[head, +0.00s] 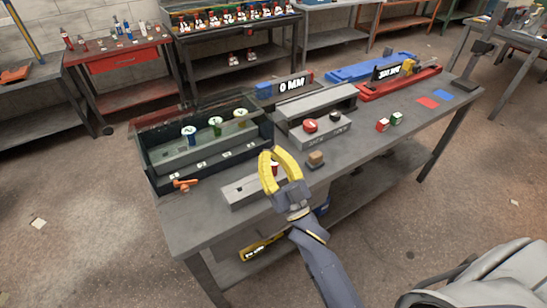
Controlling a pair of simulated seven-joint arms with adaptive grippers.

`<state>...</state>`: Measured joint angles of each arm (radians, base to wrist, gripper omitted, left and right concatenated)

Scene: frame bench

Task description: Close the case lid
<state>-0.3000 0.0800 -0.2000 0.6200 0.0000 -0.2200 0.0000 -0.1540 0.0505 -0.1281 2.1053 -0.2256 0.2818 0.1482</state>
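The case (160,178) stands at the left end of the bench. It has dark see-through walls and several small items inside, among them one with a green top. A clear panel with a reddish edge (185,107) shows along its back top and looks like the raised lid; its exact angle is hard to tell. A small orange piece (185,184) is at the case's front. My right gripper (268,153), with yellow fingers, is just right of the case, apart from it. My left gripper is out of view.
A grey stand with a red button (310,126) is farther right. The bench's right front is clear.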

